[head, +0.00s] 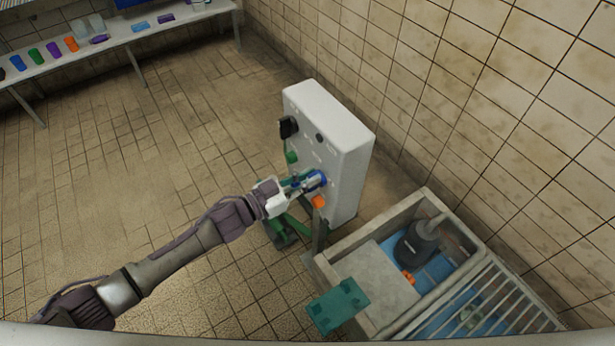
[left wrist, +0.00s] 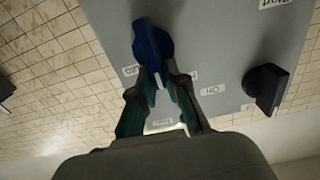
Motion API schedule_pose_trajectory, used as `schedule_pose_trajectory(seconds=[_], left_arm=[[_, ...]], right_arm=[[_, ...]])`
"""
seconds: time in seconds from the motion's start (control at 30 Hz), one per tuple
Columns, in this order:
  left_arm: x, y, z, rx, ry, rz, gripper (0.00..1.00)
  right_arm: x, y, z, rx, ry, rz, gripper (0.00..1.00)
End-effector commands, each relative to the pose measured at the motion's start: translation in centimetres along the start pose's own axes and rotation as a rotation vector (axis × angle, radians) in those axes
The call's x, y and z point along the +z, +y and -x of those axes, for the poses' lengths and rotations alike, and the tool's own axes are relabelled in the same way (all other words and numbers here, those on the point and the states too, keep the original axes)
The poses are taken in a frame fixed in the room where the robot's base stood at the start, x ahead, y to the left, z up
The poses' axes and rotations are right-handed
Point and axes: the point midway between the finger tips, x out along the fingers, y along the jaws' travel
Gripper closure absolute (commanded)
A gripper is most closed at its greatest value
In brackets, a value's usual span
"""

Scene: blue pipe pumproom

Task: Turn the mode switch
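The mode switch is a blue knob (head: 319,179) on the front of a white control box (head: 345,165). In the left wrist view, the blue knob (left wrist: 151,42) has a pale mark on its narrow end, and upside-down labels lie around it, one seeming to read "Auto". My left gripper (head: 300,183) is at the knob, and in the left wrist view its teal fingers (left wrist: 159,82) lie on either side of the narrow end, seemingly closed on it. The exact contact is partly hidden. My right gripper is not in view.
A black knob (left wrist: 267,88) sits beside the switch, near an "On" label. An orange button (head: 318,202) is just below the blue knob. A concrete basin (head: 424,192) with a pump and grating stands at the right, with a teal piece (head: 338,305) at its near side. The tiled floor at left is clear.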

Motion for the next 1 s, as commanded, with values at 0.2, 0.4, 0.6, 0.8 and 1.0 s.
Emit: schedule_pose_trajectory(seconds=[0.2, 0.4, 0.6, 0.8, 1.0], left_arm=[[0.0, 0.0, 0.0, 0.0, 0.0, 0.0, 1.0], [0.0, 0.0, 0.0, 0.0, 0.0, -0.019, 1.0], [0.0, 0.2, 0.0, -0.001, 0.0, -0.101, 1.0], [0.1, 0.6, 0.0, -0.001, -0.001, -0.253, 1.0], [0.3, 1.0, 0.0, -0.002, 0.0, -0.441, 1.0]], right_arm=[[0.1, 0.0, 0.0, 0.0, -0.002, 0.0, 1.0], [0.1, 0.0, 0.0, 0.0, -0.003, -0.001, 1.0], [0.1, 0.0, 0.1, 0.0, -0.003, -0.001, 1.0], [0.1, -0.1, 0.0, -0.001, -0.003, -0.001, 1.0], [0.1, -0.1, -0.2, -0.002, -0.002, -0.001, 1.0]])
